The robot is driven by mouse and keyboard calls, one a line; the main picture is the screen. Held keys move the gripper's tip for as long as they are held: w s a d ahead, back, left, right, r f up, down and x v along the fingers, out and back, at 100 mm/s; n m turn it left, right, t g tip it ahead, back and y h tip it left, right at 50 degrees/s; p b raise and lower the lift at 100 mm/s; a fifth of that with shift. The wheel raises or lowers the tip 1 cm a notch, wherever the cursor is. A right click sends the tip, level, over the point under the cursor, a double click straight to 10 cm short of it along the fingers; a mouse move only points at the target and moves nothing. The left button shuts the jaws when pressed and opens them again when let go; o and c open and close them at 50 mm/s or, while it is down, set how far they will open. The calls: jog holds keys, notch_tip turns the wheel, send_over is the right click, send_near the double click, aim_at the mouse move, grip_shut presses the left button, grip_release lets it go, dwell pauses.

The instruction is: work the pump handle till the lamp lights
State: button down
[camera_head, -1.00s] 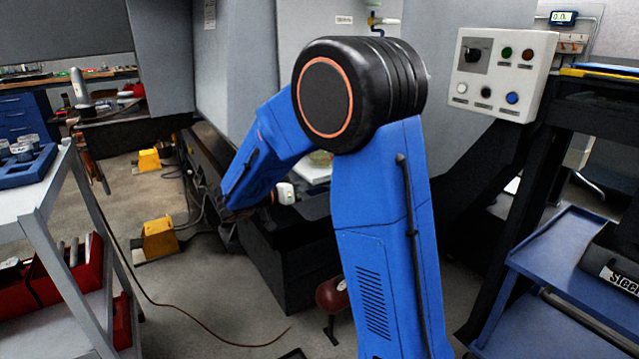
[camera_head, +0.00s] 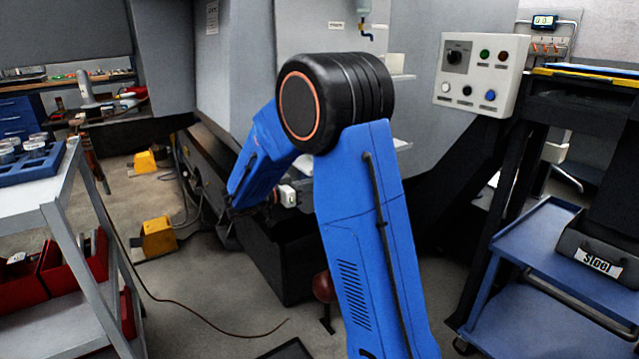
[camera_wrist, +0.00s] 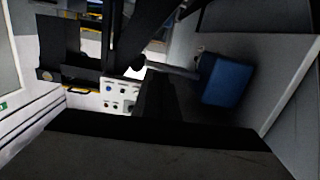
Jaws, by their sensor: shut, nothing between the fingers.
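My gripper shows in the wrist view as dark fingers (camera_wrist: 155,100), shut with nothing between them. In the head view my blue arm bends down to the left in front of the machine, and the gripper's tips are hidden. I cannot make out the pump handle for certain. In the wrist view a blue box (camera_wrist: 228,82) with a grey bar on its left side stands to the right of the fingers, apart from them in the picture. The control panel (camera_head: 468,104) has green, red, white, black and blue round fittings. I cannot tell which is the lamp or whether it is lit.
A grey cart (camera_head: 22,214) with red bins stands at the left. Yellow foot pedals (camera_head: 158,238) and a loose cable lie on the floor. A blue cart (camera_head: 535,240) stands at the right. A red rounded thing (camera_head: 323,287) is partly hidden behind my arm.

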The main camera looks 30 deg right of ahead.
jog(key=shift+s+f, duration=0.1)
jog(key=shift+f, duration=0.7)
jog(key=shift+a, duration=0.1)
